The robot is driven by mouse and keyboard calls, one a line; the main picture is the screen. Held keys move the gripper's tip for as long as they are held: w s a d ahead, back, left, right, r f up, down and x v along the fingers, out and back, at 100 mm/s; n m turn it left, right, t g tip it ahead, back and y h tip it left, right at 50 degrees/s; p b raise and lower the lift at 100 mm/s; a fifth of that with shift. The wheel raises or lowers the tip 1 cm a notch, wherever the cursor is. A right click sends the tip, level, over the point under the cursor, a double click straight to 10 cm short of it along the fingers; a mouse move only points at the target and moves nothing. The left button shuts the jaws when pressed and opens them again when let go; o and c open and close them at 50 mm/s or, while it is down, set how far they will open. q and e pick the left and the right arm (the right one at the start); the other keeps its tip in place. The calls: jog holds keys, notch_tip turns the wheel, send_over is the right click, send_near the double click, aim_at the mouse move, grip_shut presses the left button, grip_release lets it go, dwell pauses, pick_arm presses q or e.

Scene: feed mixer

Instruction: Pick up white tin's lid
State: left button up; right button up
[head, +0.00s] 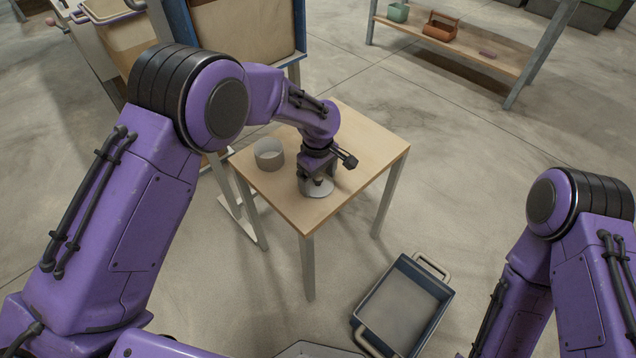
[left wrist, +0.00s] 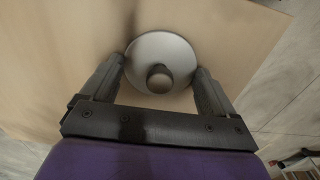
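The white tin (head: 269,154) stands upright and open-topped on the small wooden table, left of my left gripper. Its lid (head: 318,188), a pale round disc, lies near the table's front corner, partly hidden by my left gripper (head: 316,182). In the left wrist view the lid (left wrist: 150,46) shows with a round dark knob (left wrist: 159,79) at its middle. My left gripper (left wrist: 159,72) points down over the lid, fingers spread on either side of the knob and clear of it. The fingers are near the lid's edges; contact is unclear. My right gripper is out of view.
The wooden table (head: 365,145) is otherwise bare. A dark blue tray with pale handles (head: 440,285) is on the floor to the right. A low shelf (head: 480,55) with small boxes stands at the back right. A blue-framed bin (head: 300,30) is close behind the table.

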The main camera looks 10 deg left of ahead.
pick_arm(q)
jog(key=shift+c, duration=0.8)
